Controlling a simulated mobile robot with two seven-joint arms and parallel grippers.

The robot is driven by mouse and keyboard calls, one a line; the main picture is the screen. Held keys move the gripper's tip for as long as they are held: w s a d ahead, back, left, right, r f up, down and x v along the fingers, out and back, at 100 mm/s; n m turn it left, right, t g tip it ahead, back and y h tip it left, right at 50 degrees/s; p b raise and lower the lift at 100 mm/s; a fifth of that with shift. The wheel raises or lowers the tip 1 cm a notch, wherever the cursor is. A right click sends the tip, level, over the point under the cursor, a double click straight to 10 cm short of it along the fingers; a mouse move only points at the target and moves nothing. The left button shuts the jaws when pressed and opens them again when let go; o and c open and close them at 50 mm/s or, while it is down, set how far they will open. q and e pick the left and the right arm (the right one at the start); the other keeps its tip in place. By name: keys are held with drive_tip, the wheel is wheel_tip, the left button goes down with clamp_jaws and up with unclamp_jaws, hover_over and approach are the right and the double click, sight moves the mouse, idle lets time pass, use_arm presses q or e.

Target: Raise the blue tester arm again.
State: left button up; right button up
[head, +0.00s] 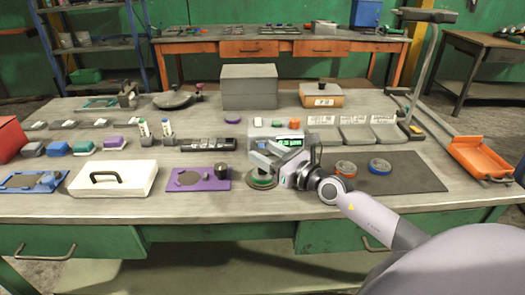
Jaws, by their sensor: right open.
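A grey tester (258,133) with a lit green display stands near the middle of the workbench. A round green-edged base (262,182) sits in front of it. My right gripper (263,157) reaches in from the right, over this base and before the tester's front. It is open, and I see nothing held in it. I cannot make out a blue tester arm; my gripper and wrist cover part of the tester's front and base. My left gripper is not in view.
Right of my gripper, a dark mat (412,181) bears an orange-rimmed disc (346,167) and a blue-rimmed disc (380,165). A purple plate (198,184) and a white case (113,191) lie left. A grey box (249,88) stands behind. An orange tray (480,157) is at the right edge.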

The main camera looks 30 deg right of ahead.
drive_tip(key=shift+x, duration=0.8)
clamp_jaws()
